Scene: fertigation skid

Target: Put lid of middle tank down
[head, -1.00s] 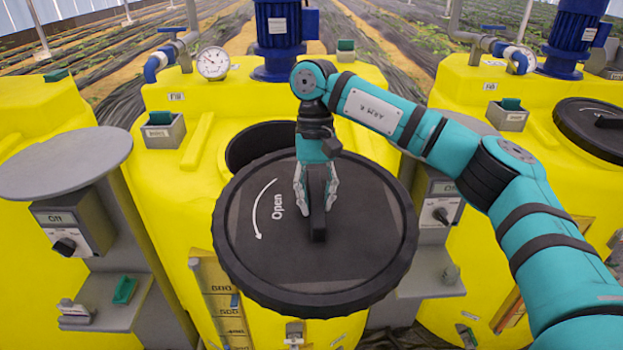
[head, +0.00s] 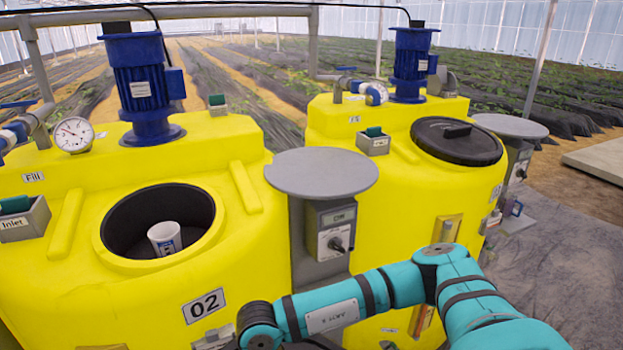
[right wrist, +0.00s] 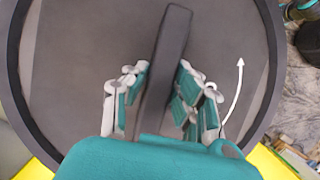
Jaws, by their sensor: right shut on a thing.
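The middle tank (head: 245,255), yellow and marked 02, stands at the left in the head view. Its round opening (head: 125,225) is uncovered, and a white cup-like container (head: 165,238) shows inside it. In the right wrist view my right gripper (right wrist: 163,82) is shut on the upright bar handle (right wrist: 172,40) of the large dark lid (right wrist: 85,50). In the head view my right arm reaches in front of the tanks, and its gripper and the lid are hidden below the frame. My left gripper is not in view.
A bare round grey platform (head: 322,173) stands on a post between the tanks. The right-hand yellow tank (head: 340,135) has its black lid (head: 457,141) on. Another grey platform (head: 510,126) stands beyond it. Blue motors (head: 143,88) rise behind. Open floor (head: 565,250) lies at the right.

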